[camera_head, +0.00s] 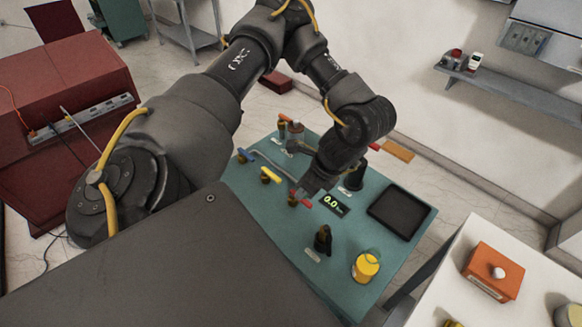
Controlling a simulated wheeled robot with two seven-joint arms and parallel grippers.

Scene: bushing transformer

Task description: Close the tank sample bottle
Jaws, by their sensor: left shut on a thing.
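My left arm reaches over the green bench panel (262,213). Its dark gripper (303,191) points down at a small brass valve with a red handle (294,200) and is shut on the red handle. The fingers partly cover the handle. A small clear bottle with a dark top (296,130) stands at the far end of the panel, beside an orange-handled valve (284,119). I cannot tell which item is the tank sample bottle. My right gripper is not in view.
Blue and yellow valves (268,176), a display reading 0.0 (334,205), a black fitting (322,240), a yellow container (365,267) and a black tray (398,212) share the panel. A white table with an orange box (494,270) stands at right.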

